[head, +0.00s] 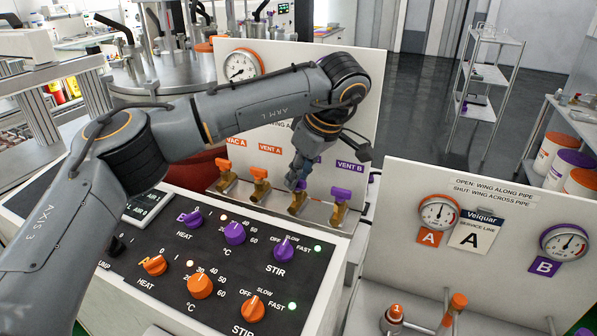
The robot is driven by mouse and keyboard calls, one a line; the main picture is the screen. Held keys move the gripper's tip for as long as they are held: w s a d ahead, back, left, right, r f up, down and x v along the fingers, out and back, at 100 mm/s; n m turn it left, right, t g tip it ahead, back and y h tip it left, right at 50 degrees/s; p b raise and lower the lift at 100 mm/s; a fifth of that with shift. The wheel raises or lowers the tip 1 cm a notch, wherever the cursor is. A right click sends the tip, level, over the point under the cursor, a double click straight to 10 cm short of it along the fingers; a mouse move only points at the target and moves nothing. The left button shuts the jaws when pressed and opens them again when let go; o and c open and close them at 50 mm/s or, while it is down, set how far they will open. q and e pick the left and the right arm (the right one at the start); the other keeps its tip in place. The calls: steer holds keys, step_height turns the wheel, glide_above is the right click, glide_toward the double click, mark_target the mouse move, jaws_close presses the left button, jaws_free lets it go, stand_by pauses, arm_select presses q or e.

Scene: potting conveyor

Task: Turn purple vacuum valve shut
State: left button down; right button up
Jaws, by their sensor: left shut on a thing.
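The valve panel (375,95) carries a row of brass valves on a white ledge. The purple vacuum valve is the third from the left; its brass body (297,207) shows below my left gripper (298,180). My left gripper points down and is shut on this valve's wing. The fingers hide most of the wing, so I cannot tell which way it lies. The purple vent valve (341,194), under the "VENT B" label, stands just to the right. Two orange-winged valves, vacuum A (223,165) and vent A (259,174), stand to the left. My right gripper is not in view.
A black control panel (160,262) with purple and orange knobs lies in front of the valves. A second white panel (470,200) with gauges stands at right; its sign says wing along pipe is open, across is shut. A steel vessel (165,75) stands behind my arm.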

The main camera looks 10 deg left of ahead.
arm_select(q)
steer(key=shift+n, duration=0.8)
steer(key=shift+g, duration=0.3)
steer(key=c, duration=1.2)
jaws_free()
steer(key=shift+r, duration=0.1)
steer(key=v, duration=1.2)
steer(key=shift+d, duration=0.15)
steer(key=shift+o, duration=0.4)
